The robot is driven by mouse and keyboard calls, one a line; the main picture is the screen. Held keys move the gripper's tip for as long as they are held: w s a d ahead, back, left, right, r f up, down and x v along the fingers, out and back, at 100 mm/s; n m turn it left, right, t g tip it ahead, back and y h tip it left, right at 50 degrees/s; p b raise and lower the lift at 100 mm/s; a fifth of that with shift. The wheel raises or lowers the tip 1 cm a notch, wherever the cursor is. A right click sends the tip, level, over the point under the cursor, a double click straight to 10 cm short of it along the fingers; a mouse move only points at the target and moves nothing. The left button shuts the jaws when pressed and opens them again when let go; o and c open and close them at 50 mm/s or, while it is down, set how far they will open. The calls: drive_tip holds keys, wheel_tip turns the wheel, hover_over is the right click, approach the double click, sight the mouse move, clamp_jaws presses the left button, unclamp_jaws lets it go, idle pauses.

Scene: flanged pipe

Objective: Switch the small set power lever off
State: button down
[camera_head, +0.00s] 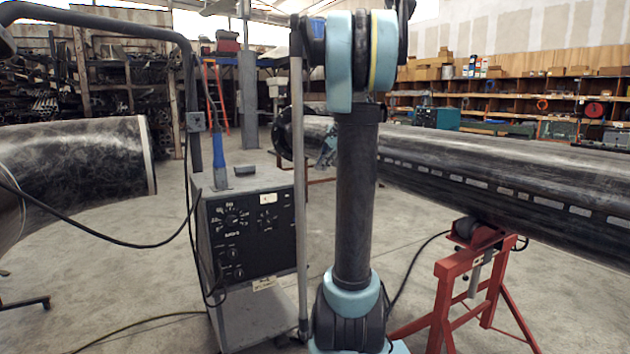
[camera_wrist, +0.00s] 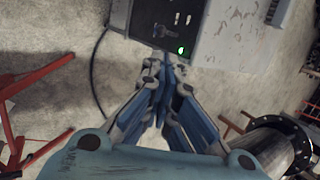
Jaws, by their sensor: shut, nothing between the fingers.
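In the wrist view, a grey power set (camera_wrist: 225,35) has a black front panel (camera_wrist: 150,22) with small pale switch-like marks. A green lamp (camera_wrist: 181,50) glows at the panel's lower edge. The power lever cannot be made out clearly. My gripper (camera_wrist: 160,75) is shut and empty, its fingertips just below the panel in the picture; I cannot tell whether they touch it. In the head view, a grey set (camera_head: 252,260) with a black dial panel stands left of my arm; I cannot tell whether it is the same one. My gripper is not clear there.
A long dark pipe (camera_head: 500,175) rests on a red stand (camera_head: 470,285) at right. A large pipe elbow (camera_head: 75,175) is at left. In the wrist view, a red stand (camera_wrist: 30,90) is left and a flanged pipe (camera_wrist: 275,145) lower right. Cables cross the concrete floor.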

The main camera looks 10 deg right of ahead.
drive_tip(key=x, duration=1.3)
drive_tip(key=shift+s+f, duration=0.15)
drive_tip(key=shift+f, duration=0.1)
drive_tip(key=shift+s+f+t, duration=0.1)
drive_tip(key=shift+f+t, duration=0.1)
drive_tip(key=shift+t, duration=0.1)
